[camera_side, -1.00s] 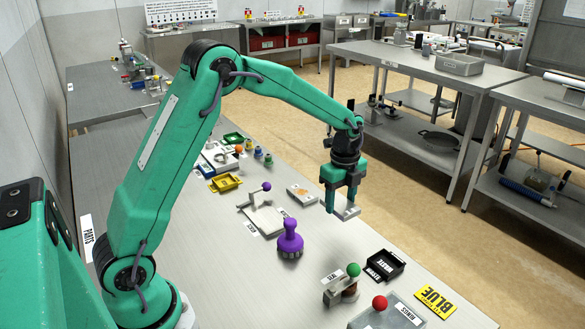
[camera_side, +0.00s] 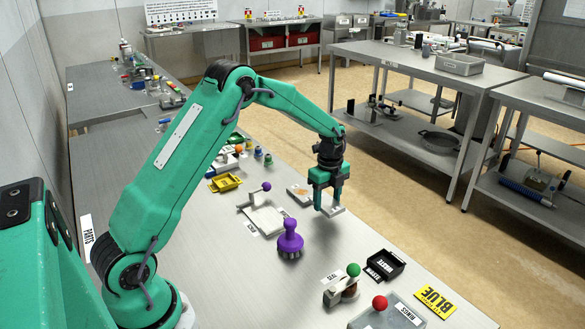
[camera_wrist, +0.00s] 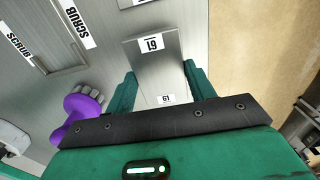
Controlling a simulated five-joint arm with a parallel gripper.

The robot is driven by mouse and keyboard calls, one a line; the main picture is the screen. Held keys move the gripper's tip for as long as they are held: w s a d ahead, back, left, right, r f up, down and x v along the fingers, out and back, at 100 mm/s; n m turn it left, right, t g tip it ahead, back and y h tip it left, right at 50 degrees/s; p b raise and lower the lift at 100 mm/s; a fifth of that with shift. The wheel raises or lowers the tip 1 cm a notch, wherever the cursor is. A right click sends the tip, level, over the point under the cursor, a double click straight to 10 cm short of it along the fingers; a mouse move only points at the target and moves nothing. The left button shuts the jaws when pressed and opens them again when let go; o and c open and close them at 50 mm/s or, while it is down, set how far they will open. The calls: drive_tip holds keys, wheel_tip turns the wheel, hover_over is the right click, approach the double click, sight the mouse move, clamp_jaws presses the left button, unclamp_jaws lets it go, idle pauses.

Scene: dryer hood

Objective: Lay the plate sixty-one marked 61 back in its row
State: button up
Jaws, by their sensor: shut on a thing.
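My gripper (camera_side: 327,200) is shut on a grey metal plate (camera_side: 335,210), held at the right side of the bench, past the purple brush. In the wrist view my gripper (camera_wrist: 161,88) has one green finger on each side of the plate (camera_wrist: 155,68). A white label on its far end reads 61 upside down, and a smaller label marked 61 shows nearer the gripper. The gap between the plate and the bench is hard to judge.
A purple scrub brush (camera_side: 290,238) stands left of the plate. A tray with a purple-knobbed lever (camera_side: 264,217) lies beyond it. A small flat piece (camera_side: 302,194) lies behind.

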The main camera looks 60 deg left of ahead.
sight(327, 202)
drive_tip(key=shift+f, duration=1.6)
drive_tip(key=shift+f, duration=0.15)
drive_tip(key=o, duration=1.2)
drive_tip(key=shift+c, duration=0.2)
wheel_tip(327, 202, up, 12)
drive_tip(key=shift+r, duration=0.2)
